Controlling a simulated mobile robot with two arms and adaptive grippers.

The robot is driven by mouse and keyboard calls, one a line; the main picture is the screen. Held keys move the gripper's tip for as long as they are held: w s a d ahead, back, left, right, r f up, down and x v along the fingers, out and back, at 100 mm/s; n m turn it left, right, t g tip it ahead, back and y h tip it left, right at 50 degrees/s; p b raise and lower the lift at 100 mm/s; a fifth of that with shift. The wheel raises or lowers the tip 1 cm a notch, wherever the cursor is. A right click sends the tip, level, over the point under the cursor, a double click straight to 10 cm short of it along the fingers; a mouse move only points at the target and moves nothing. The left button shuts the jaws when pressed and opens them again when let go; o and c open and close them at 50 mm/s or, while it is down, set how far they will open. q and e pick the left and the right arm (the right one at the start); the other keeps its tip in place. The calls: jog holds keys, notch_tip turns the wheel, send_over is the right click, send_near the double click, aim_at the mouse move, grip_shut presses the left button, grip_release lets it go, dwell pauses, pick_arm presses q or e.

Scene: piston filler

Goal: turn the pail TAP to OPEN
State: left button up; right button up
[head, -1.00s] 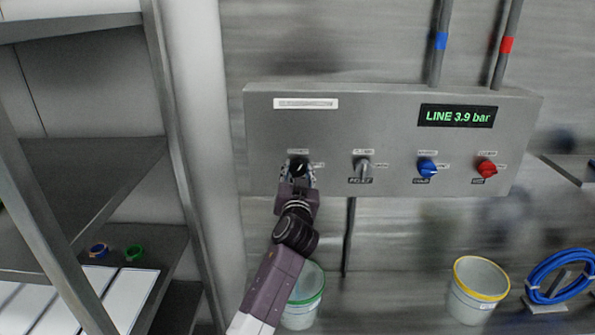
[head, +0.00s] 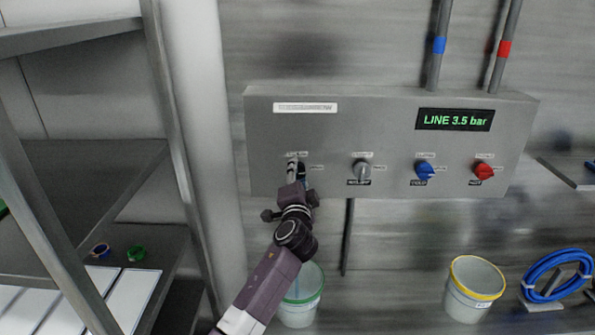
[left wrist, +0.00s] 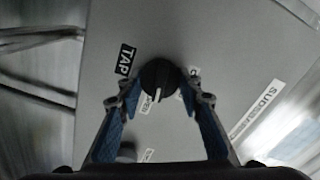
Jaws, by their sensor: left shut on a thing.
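The black tap knob (left wrist: 158,76) sits on the grey panel beside a black label reading TAP (left wrist: 125,60). Its white pointer mark (left wrist: 149,98) points at a small white label (left wrist: 145,104), partly covered so I cannot read it fully. Another small label shows at the knob's other side, half hidden by a finger. My left gripper (left wrist: 160,90) is shut on the knob, one blue-padded finger on each side. In the head view my left gripper (head: 297,170) reaches up to the leftmost knob and hides most of it. My right gripper is not in view.
The panel (head: 380,125) also carries a grey knob (head: 361,170), a blue knob (head: 425,172) and a red knob (head: 483,171). Its display (head: 455,119) reads LINE 3.5 bar. A green-rimmed pail (head: 302,297) and a yellow-rimmed pail (head: 473,291) stand below. Shelving (head: 165,130) bounds the left.

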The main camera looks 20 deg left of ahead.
pick_arm(q)
jog(key=shift+m, duration=0.9)
jog(key=shift+f+p, duration=0.1)
jog(key=shift+p, duration=0.2)
jog(key=o, duration=1.2)
jog(key=shift+c, duration=0.2)
jog(key=v, duration=1.2)
